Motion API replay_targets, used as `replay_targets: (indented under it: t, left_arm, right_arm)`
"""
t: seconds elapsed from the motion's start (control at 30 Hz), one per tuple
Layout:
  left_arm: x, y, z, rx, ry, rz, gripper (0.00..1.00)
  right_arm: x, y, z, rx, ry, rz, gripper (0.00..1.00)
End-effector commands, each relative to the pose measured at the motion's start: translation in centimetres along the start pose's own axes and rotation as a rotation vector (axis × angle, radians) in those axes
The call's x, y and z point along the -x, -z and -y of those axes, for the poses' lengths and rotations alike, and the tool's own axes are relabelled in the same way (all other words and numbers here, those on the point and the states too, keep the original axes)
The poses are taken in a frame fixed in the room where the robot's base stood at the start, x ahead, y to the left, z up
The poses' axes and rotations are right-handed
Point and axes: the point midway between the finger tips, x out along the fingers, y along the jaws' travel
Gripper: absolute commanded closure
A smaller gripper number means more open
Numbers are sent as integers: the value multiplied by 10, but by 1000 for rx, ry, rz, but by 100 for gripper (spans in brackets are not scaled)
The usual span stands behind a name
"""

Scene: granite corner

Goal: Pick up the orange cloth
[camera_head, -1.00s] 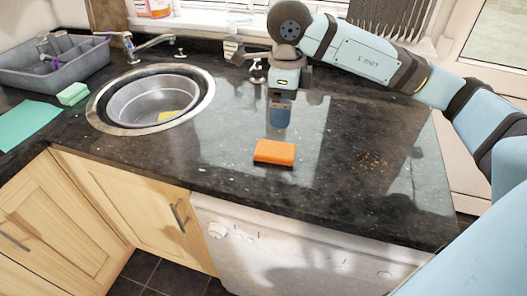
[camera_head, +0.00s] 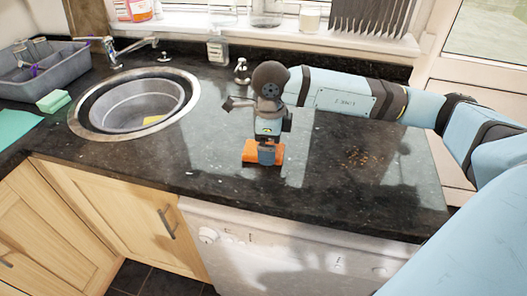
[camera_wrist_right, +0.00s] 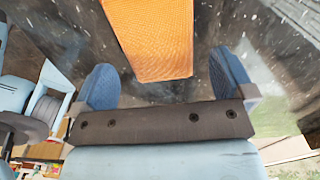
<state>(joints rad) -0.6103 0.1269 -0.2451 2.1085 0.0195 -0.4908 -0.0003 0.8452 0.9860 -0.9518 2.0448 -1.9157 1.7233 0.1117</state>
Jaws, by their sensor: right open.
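The orange cloth (camera_head: 249,152) is a folded, flat block lying on the dark granite worktop, near its front edge. In the right wrist view the cloth (camera_wrist_right: 152,38) shows its textured top, ahead of and between the two blue fingers. My right gripper (camera_head: 266,155) points down over the cloth and hides its middle in the head view. In the wrist view my right gripper (camera_wrist_right: 165,85) is open, with nothing between its fingertips. I cannot tell whether a finger touches the cloth. My left gripper is not in view.
A green sponge (camera_head: 53,101) and a green cloth (camera_head: 14,126) lie at the far left. Brown crumbs (camera_head: 362,156) lie to the right. Worktop around the orange cloth is clear.

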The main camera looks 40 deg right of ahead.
Motion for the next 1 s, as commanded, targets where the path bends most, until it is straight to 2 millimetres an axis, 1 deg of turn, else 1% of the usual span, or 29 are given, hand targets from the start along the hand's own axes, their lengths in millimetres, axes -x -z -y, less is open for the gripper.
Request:
replay_targets:
  t: [0.03,0.13,0.37,0.4,0.47,0.5,0.57,0.6,0.87,1.0]
  left_arm:
    - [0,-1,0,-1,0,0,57]
    - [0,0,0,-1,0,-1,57]
    - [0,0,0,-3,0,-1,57]
    - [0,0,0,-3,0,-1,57]
    - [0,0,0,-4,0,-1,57]
    - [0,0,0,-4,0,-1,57]
    - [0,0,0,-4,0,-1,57]
    - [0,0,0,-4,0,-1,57]
    - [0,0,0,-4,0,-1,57]
    - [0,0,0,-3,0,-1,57]
  right_arm:
    - [-10,1,0,-1,-3,-3,0]
    - [-20,0,0,0,-1,-1,0]
    - [-22,0,0,0,0,0,0]
    - [-22,0,0,0,0,0,9]
    - [-22,0,0,0,0,0,23]
    - [-22,0,0,0,0,0,32]
    - [-22,0,0,0,0,0,46]
    - [-22,0,0,0,0,0,51]
    - [-21,0,0,0,0,0,52]
    - [-15,0,0,0,0,0,52]
